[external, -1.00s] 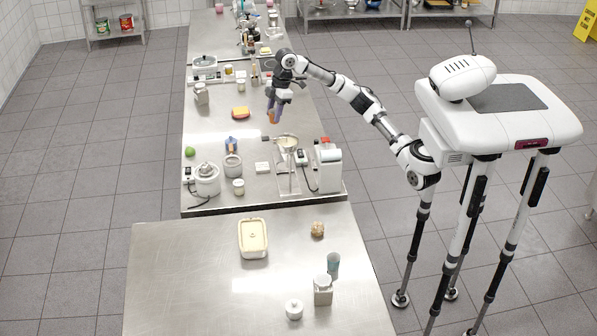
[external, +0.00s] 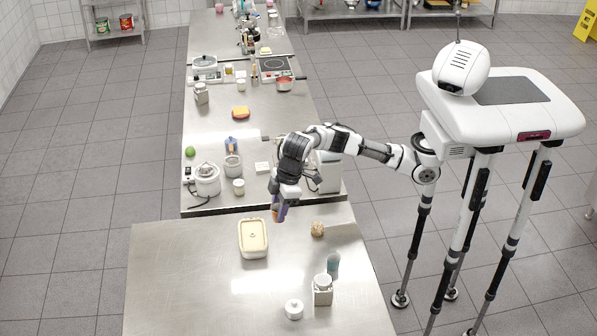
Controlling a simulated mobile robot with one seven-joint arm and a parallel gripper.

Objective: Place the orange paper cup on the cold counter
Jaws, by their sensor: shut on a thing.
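My gripper (external: 281,206) is shut on the orange paper cup (external: 276,212), of which only a small orange part shows between the purple fingers. It holds the cup above the far edge of the near steel counter (external: 190,290), just right of a cream-lidded rectangular container. I cannot tell from the picture whether the cup touches the counter. No label shows which counter is the cold one; the middle counter (external: 210,135) behind carries cooking equipment.
The near counter holds the cream-lidded container (external: 253,238), a small brown item (external: 317,229), a blue-grey cup (external: 333,264), a square canister (external: 322,289) and a white lidded pot (external: 294,309). Its left side and front are clear. A scale-like appliance (external: 328,172) stands behind my arm.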

